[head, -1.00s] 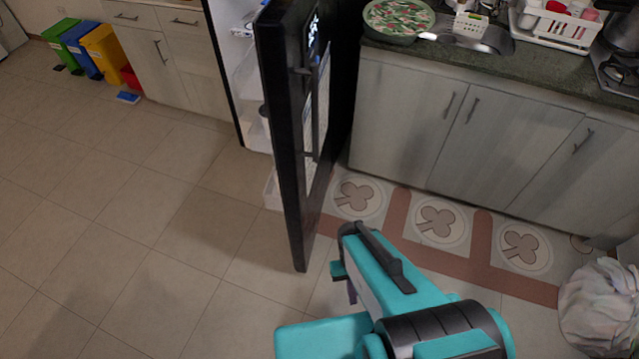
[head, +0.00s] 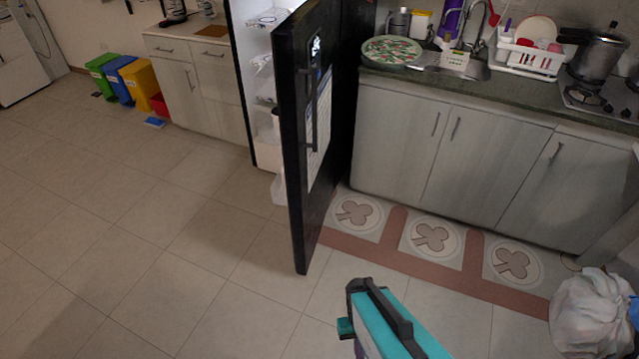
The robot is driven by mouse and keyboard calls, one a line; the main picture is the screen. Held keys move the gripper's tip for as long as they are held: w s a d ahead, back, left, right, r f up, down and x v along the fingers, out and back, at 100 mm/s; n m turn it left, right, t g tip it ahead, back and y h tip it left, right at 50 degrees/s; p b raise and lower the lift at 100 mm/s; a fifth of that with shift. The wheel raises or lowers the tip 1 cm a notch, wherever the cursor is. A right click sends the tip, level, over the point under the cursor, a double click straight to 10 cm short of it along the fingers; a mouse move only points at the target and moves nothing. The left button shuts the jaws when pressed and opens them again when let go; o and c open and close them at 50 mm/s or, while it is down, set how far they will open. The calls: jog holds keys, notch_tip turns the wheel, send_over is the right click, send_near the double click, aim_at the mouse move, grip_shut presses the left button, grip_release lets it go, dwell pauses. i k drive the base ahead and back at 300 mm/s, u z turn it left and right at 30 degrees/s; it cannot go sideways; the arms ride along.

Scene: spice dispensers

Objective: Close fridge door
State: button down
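The black fridge door (head: 297,190) stands wide open in the head view, seen nearly edge-on, with a long dark handle (head: 311,110) on its right-hand face. The white fridge interior (head: 262,75) shows to the left of the door, with shelves and a white drawer low down. My arm's teal and black end (head: 385,322) is at the bottom, right of the door's lower corner and apart from it. The fingertips cannot be made out, so I cannot tell whether my gripper is open or shut.
Grey cabinets (head: 440,150) and a dark counter (head: 500,92) with a sink, dish rack and pot stand at the right. A patterned mat (head: 400,262) lies before them. A whitish bag (head: 592,312) sits at lower right. The tiled floor at left is clear.

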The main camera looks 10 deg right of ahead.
aim_at(288, 84)
jog(key=z, duration=0.2)
jog(key=k, duration=0.5)
jog(key=u, duration=1)
jog(key=i, duration=1)
jog(key=u, duration=0.1)
